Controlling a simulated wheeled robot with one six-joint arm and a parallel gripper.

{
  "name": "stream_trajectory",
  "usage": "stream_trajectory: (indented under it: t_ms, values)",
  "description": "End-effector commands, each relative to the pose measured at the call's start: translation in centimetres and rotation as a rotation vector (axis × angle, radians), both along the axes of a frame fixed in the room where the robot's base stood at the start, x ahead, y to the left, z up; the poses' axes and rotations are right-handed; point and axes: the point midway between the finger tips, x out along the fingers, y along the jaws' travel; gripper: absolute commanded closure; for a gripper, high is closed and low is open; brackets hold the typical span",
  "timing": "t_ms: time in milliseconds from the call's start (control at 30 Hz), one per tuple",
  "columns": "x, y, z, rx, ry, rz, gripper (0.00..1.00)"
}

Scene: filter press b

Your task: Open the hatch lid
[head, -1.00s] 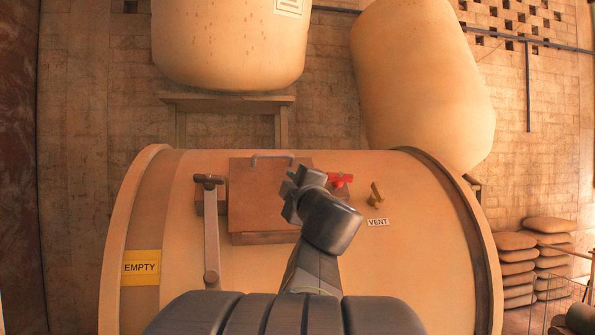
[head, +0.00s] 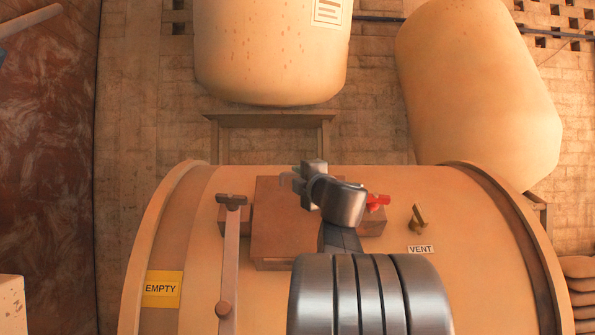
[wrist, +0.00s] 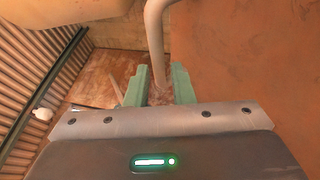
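The hatch lid (head: 285,240) is a square brown plate lying on top of the large tan drum, and it looks shut. In the wrist view its brown face (wrist: 245,60) fills the right side. Its grey bar handle (wrist: 156,40) runs down between the two green fingers of my gripper (wrist: 161,85). The fingers are apart, with a gap beside the bar. In the head view my gripper (head: 302,177) is over the lid's far edge and hides the handle. A lever (head: 230,255) stands left of the lid; a red-handled clamp (head: 377,202) is at its right.
A small brass valve (head: 418,216) is right of the lid, above the VENT label (head: 421,249). A yellow EMPTY label (head: 162,288) is on the drum's left. Two big tan vessels (head: 270,50) (head: 480,90) stand behind. My arm covers the drum's front middle.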

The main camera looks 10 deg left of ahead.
Motion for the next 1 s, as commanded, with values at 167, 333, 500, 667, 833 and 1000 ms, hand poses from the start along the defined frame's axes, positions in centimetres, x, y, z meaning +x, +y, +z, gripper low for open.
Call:
stream_trajectory:
  t_ms: [167, 333, 500, 667, 833, 1000]
  values:
    - [1.8, 1.3, 0.6, 0.000, 0.000, 0.000, 0.78]
    - [2.4, 1.7, 0.6, 0.000, 0.000, 0.000, 0.78]
    - [2.5, 1.7, 0.6, 0.000, 0.000, -0.001, 0.78]
    - [2.5, 1.7, 0.6, 0.000, 0.000, -0.001, 0.92]
    - [2.5, 1.7, 0.6, 0.000, 0.001, -0.001, 1.00]
    - [2.4, 1.7, 0.5, 0.001, -0.003, -0.001, 1.00]
